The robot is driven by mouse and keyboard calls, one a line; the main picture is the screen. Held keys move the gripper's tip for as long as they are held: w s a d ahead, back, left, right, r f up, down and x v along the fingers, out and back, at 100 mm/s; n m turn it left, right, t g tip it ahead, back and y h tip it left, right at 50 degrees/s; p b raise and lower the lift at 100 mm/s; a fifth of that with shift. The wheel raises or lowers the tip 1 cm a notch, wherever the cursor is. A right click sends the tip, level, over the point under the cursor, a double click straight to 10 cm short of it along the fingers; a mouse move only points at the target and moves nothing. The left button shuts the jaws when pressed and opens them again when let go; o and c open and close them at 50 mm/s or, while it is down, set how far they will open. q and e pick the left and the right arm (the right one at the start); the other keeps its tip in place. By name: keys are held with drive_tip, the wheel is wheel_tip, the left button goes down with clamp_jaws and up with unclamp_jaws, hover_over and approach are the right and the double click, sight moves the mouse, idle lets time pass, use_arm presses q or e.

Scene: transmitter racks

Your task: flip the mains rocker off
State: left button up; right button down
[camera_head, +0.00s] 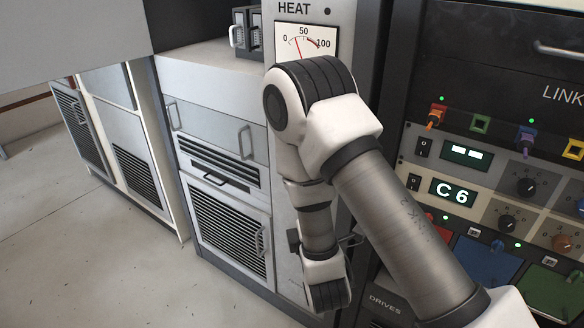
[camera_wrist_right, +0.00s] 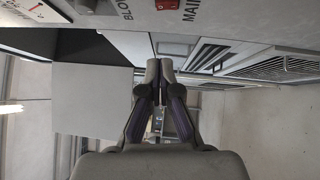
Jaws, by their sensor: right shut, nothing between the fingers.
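The mains rocker (camera_wrist_right: 172,22) is a small red switch in a dark frame. It sits on the grey panel near the top of the right wrist view, beside a partly cut label starting "MAIN". My right gripper (camera_wrist_right: 160,66) is shut and empty, its fingertips below the rocker in that picture, with a visible gap between them. In the head view my right arm crosses in front of the cabinet with the HEAT meter (camera_head: 306,42) and hides the panel below it. The rocker does not show there. My left gripper is in neither view.
A grey cabinet (camera_head: 217,87) with handles and vents stands left of my arm. The LINK rack (camera_head: 480,75), with knobs, plugs and displays, stands close on the right. A label starting "BLO" (camera_wrist_right: 125,8) is near the rocker. Open floor (camera_head: 80,235) lies at left.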

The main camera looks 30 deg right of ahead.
drive_tip(key=s+d+b+x, duration=0.1)
drive_tip(key=d+b+x, duration=0.1)
drive_tip(key=b+x, duration=0.5)
drive_tip(key=x, duration=0.6)
drive_tip(key=shift+d, duration=0.2)
drive_tip(key=shift+w, duration=0.1)
